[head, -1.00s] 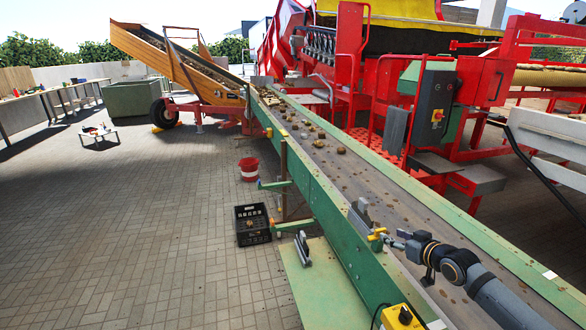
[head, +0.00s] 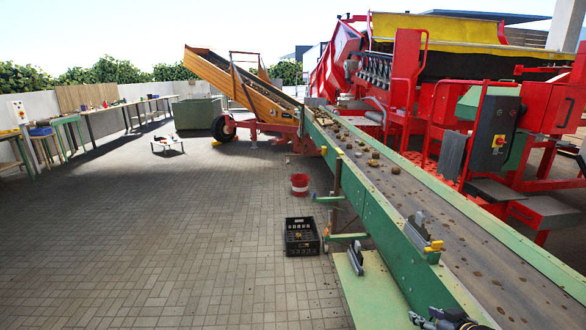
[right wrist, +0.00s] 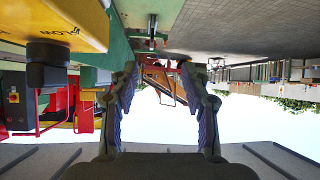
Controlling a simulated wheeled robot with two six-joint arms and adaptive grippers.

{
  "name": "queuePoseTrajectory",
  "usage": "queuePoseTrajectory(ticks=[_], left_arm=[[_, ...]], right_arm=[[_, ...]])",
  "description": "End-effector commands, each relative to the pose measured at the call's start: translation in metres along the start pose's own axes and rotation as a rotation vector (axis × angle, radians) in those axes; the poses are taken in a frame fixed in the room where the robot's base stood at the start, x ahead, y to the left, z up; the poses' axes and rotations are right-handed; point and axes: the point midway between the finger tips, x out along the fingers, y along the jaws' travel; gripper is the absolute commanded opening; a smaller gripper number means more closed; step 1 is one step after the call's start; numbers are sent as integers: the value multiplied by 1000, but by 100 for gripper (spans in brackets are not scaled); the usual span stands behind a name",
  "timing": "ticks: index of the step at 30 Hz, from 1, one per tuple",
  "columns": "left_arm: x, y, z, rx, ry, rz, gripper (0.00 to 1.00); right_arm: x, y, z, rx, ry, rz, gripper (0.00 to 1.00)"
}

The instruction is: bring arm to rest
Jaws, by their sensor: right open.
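My right gripper (head: 422,318) shows at the bottom edge of the head view, in front of the conveyor's near part; most of it and its arm are cut off. In the right wrist view the right gripper (right wrist: 166,75) has its two dark fingers spread apart with nothing between them. The green-sided conveyor (head: 385,232) carries several scattered potatoes (head: 374,154) on its belt, well beyond the gripper. My left gripper is in neither view.
A black crate (head: 302,252) and a red bucket (head: 300,190) stand on the paving left of the conveyor. A red harvester (head: 412,95) stands behind it on the right. A yellow box (right wrist: 50,22) is close beside the gripper. The paved floor at left is wide open.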

Motion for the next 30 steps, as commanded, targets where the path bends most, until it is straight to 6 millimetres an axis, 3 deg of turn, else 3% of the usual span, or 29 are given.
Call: queuePoseTrajectory(ticks=[4, 8, 12, 15, 25, 26, 30], left_arm=[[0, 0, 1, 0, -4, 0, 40], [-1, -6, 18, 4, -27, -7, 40], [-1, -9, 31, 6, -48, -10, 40], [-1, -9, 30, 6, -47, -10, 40], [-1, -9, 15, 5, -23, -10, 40], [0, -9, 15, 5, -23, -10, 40], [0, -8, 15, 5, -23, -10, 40]], right_arm=[[-5, -44, 42, -21, -103, -24, 47], [-19, -81, 79, -42, -207, -30, 47], [-45, -116, 114, -50, -323, -15, 47], [-68, -134, 135, -44, -408, 10, 47], [-153, -158, 180, 44, -658, 126, 47], [-154, -158, 186, 48, -675, 134, 47], [-122, -152, 214, 45, -687, 133, 47]])
